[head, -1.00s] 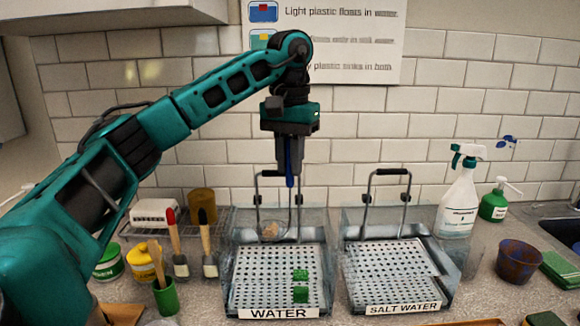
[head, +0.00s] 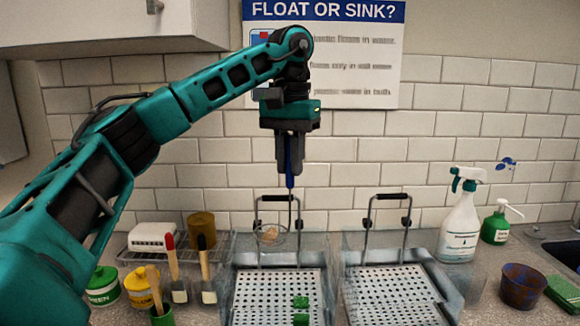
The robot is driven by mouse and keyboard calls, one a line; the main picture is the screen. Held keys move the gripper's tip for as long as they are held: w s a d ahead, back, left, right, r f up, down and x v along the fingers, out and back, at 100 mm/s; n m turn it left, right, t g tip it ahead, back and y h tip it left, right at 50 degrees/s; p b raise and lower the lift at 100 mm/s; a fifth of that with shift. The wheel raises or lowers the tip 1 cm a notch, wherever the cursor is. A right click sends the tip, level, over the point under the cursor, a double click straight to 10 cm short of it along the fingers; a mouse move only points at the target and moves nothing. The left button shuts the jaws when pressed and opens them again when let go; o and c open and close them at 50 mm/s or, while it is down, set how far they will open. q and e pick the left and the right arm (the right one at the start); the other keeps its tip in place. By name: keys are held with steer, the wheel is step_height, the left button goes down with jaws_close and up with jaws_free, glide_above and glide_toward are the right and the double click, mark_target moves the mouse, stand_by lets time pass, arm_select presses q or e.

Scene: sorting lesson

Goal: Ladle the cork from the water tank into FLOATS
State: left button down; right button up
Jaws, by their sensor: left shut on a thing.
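My left gripper (head: 294,150) is shut on the blue handle of a ladle (head: 289,178), which hangs down above the back of the water tank (head: 235,285). The ladle's wire bowl holds a tan cork (head: 269,233). The bowl is near the tank's back rim, and I cannot tell its exact height over the water. Two green blocks (head: 300,302) show in the tank on the perforated white plate. My right gripper is not in view. No container labelled FLOATS shows.
The salt water tank (head: 442,285) stands to the right. Both tanks have upright dark handles (head: 389,196) at the back. A spray bottle (head: 461,215), a green pump bottle (head: 495,225) and a brown bowl (head: 521,288) stand further right. Brushes (head: 207,272) and paint tubs (head: 103,285) are at left.

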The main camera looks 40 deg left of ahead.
arm_select(q)
steer(key=shift+r, duration=1.8)
stand_by(0.4)
stand_by(0.9)
